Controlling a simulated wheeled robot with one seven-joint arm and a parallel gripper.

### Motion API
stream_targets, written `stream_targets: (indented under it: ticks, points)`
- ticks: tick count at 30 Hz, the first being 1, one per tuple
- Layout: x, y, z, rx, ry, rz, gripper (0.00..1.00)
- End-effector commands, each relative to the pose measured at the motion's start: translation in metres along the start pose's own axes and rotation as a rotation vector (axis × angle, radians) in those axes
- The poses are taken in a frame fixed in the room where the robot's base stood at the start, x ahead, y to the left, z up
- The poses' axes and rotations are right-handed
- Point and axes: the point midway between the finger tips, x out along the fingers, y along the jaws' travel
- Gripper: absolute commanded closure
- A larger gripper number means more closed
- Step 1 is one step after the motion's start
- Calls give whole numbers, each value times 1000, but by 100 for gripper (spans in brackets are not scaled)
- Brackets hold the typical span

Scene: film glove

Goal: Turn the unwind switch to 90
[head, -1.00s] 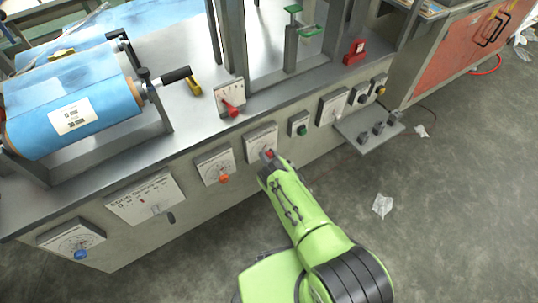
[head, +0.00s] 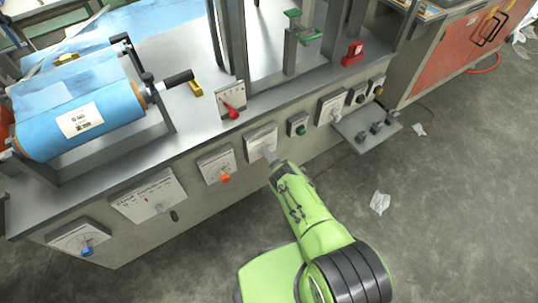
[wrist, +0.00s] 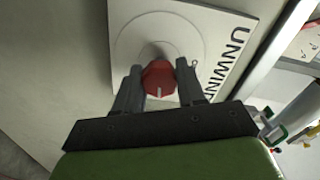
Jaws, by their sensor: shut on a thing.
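The unwind switch is a red knob (wrist: 159,79) with a pale pointer line, on a white plate (wrist: 228,28) lettered "UNWIN…", the rest cut off by my gripper. In the wrist view my gripper (wrist: 158,84) has one dark finger on each side of the red knob and is shut on it. In the head view the plate (head: 261,138) is on the machine's front panel, and my gripper (head: 268,154) reaches it from the lower right. The knob is hidden there behind my gripper.
An orange knob (head: 225,178) on its plate is just left, and a green button (head: 301,130) just right. A small shelf (head: 368,132) juts out farther right.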

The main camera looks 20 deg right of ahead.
Motion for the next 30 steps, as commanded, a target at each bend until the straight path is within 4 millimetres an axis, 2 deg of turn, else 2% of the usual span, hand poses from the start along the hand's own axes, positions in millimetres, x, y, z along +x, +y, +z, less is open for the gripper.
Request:
stream_targets:
  ticks: [9,26,27,30]
  points:
    - [0,0,-1,120,2,-2,91]
    - [0,0,-2,145,3,-1,91]
    - [0,0,-2,145,3,-1,54]
    - [0,0,-1,145,2,-1,39]
